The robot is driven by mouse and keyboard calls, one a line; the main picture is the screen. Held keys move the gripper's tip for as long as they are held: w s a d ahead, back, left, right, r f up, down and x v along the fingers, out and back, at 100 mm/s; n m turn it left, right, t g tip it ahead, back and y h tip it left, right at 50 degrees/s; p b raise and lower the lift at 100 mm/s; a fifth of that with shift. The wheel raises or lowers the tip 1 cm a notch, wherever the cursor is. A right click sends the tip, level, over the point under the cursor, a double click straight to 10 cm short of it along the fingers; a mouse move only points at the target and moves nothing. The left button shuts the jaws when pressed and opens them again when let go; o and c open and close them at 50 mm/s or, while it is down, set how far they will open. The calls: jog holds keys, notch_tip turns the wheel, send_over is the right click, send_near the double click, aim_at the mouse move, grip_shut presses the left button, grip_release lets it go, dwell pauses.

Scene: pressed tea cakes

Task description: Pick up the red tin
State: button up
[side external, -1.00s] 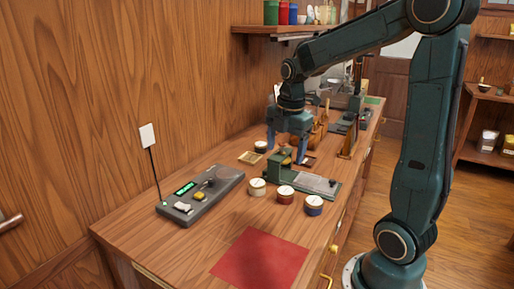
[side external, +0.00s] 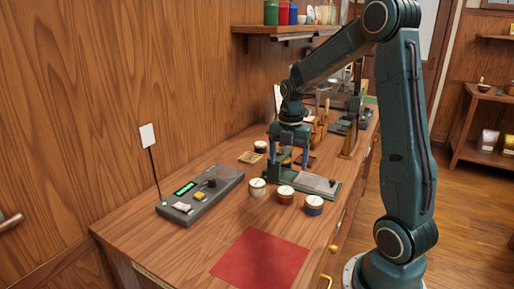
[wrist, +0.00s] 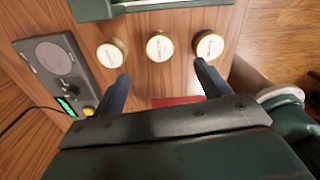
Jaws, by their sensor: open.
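The red tin (side external: 285,199) stands upright on the bench with a pale, gold-rimmed lid. It is the middle of a row, between a cream tin (side external: 257,190) and a blue tin (side external: 314,209). In the wrist view it is the middle lid (wrist: 160,46), with its side mostly hidden. My gripper (side external: 290,162) is open and empty, above the bench behind the row and over the green press area. In the wrist view the two fingers (wrist: 161,75) are spread apart, and the red tin's lid shows between and beyond their tips.
A grey scale (side external: 200,196) is at left, a red mat (side external: 258,260) in front. A dark tin (side external: 260,147) stands farther back. Bare bench lies between tins and mat.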

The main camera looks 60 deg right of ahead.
send_over(286, 190)
jog(key=shift+f, duration=3.2)
jog(key=shift+d+f, duration=0.1)
jog(key=shift+f, duration=2.5)
jog(key=shift+c, duration=0.3)
jog(key=c, duration=1)
